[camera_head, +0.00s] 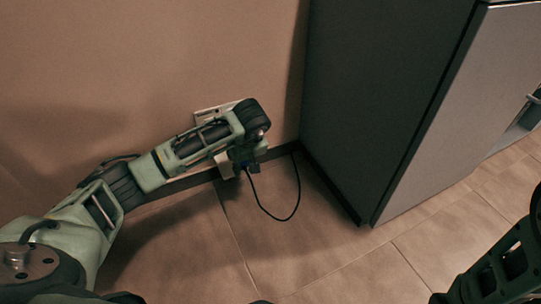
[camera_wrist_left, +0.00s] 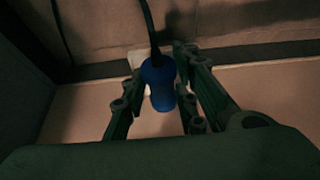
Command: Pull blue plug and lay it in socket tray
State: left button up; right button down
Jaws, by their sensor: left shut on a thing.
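The blue plug (camera_wrist_left: 160,86) shows upright between the fingers of my left gripper (camera_wrist_left: 158,103) in the left wrist view, with a black cord leaving its top end. In the head view my left gripper (camera_head: 245,158) is low by the wall and shut on the plug, of which only a small dark blue part (camera_head: 248,164) shows below the fingers. A white socket panel (camera_head: 213,112) on the wall is partly hidden behind my left arm. I cannot tell whether the plug touches a socket. I cannot make out a socket tray. My right gripper is out of view.
The black cord (camera_head: 272,216) loops over the tiled floor to the cabinet's corner. A tall dark grey cabinet (camera_head: 385,90) stands to the right of the gripper, close to the wall. The floor (camera_head: 330,255) in front is clear. Part of my right arm shows at lower right.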

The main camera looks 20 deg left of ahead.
pick_arm(q)
jog(key=shift+s+a+f, duration=0.2)
jog(key=shift+a+f, duration=0.1)
jog(key=shift+a, duration=0.05)
jog(key=shift+f, duration=0.15)
jog(key=shift+w+a+f+b, duration=0.35)
jog(key=shift+w+a+b, duration=0.1)
jog(key=shift+b, duration=0.25)
jog(key=shift+w+a+f+b, duration=0.3)
jog(key=shift+w+a+b, duration=0.35)
jog(key=shift+b, duration=0.25)
jog(key=shift+w+a+f+b, duration=0.3)
jog(key=shift+w+a+b, duration=0.2)
jog(key=shift+a+b, duration=0.3)
jog(key=shift+d+f+b, duration=0.1)
jog(key=shift+f+b, duration=0.2)
jog(key=shift+f, duration=0.55)
jog(key=o, duration=1.2)
jog(key=shift+f, duration=0.1)
jog(key=shift+o, duration=0.2)
